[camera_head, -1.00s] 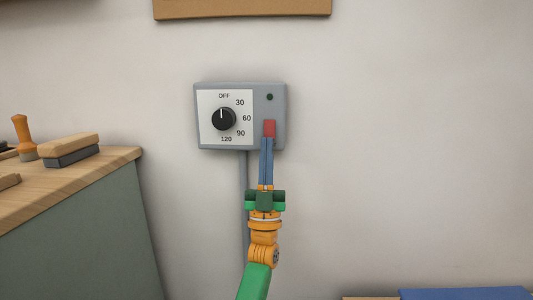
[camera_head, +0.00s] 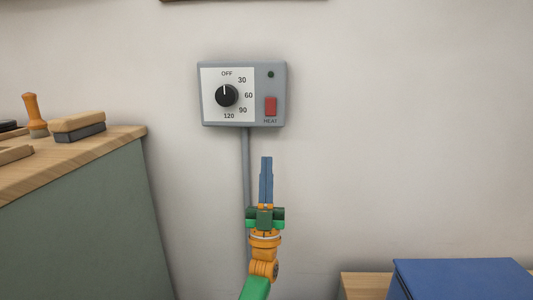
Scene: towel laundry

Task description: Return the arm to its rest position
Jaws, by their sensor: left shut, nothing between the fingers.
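My left gripper (camera_head: 266,160) points up in front of the wall, its blue fingers together with nothing between them. Its fingertips are below the grey control box (camera_head: 205,92) and apart from it in the picture. The box has a black dial (camera_head: 227,96) with its mark pointing up toward OFF, a red switch (camera_head: 271,106) labelled HEAT, and a small dark green lamp (camera_head: 271,74). My right gripper is not in view.
A grey pipe (camera_head: 245,160) runs down the wall behind my gripper. At the left stands a green cabinet with a wooden top (camera_head: 120,139), holding a brush (camera_head: 78,126) and an orange-handled tool (camera_head: 33,113). A blue object (camera_head: 460,280) is at the lower right. The wall between is clear.

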